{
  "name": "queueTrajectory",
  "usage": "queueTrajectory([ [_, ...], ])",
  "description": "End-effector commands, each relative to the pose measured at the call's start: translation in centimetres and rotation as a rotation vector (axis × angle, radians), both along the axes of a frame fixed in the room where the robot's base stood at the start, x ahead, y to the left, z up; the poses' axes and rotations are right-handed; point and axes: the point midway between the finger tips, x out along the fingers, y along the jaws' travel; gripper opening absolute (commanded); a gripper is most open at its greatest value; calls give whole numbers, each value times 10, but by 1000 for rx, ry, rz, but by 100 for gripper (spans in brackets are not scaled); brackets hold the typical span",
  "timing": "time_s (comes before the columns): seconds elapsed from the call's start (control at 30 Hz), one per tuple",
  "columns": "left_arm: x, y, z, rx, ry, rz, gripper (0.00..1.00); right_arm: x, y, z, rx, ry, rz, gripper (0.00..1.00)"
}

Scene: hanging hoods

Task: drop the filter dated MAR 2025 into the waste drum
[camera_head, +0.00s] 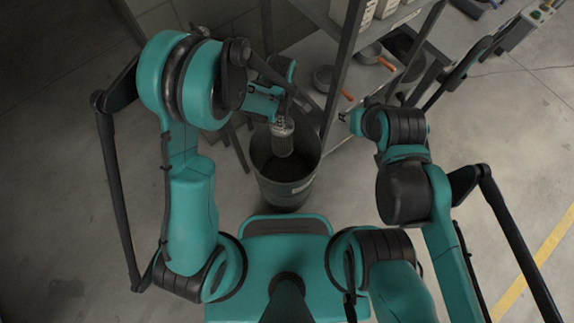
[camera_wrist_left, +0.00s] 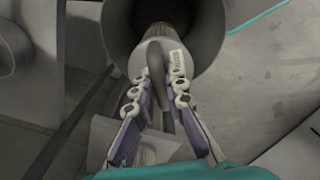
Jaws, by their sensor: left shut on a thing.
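The filter (camera_head: 283,140) is a grey cylinder that hangs from my left gripper (camera_head: 280,115) over the mouth of the waste drum (camera_head: 290,192). In the left wrist view, my left gripper (camera_wrist_left: 160,92) is shut on the filter's dark curved handle. The filter's pale top with a small label (camera_wrist_left: 177,60) shows there, but I cannot read the date. The dark round drum (camera_wrist_left: 208,30) is around and below the filter in that view. My right gripper (camera_head: 345,117) is to the right of the drum, small in view, and its jaws are unclear.
A metal shelf rack (camera_head: 338,75) stands close behind and to the right of the drum. Pans with orange handles (camera_head: 368,55) sit on it. Clear concrete floor lies to the left and right.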

Motion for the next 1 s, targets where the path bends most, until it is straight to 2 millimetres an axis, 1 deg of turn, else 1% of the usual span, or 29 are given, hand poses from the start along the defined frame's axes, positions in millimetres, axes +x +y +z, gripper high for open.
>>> queueTrajectory([
  [0.03,0,0,-8,0,0,0,0,0,0,-6,0,0,0,40],
  [0.13,0,0,-14,0,0,0,0,0,0,-9,0,0,0,40],
  [0.43,0,0,-16,0,0,0,0,0,0,-9,0,0,0,40],
  [0.47,0,0,-16,0,0,0,17,0,0,-9,0,0,0,40],
  [0.5,0,0,-16,0,0,0,27,0,0,-9,0,0,0,40],
  [0.53,0,0,-16,0,0,0,35,0,0,-9,0,0,0,40],
  [0.87,0,0,-14,0,0,-1,36,0,0,-9,0,0,0,40],
  [0.97,0,0,-6,0,0,0,36,0,0,-9,0,0,0,40],
  [1.0,0,0,0,0,0,0,36,0,0,-9,0,0,0,40],
])
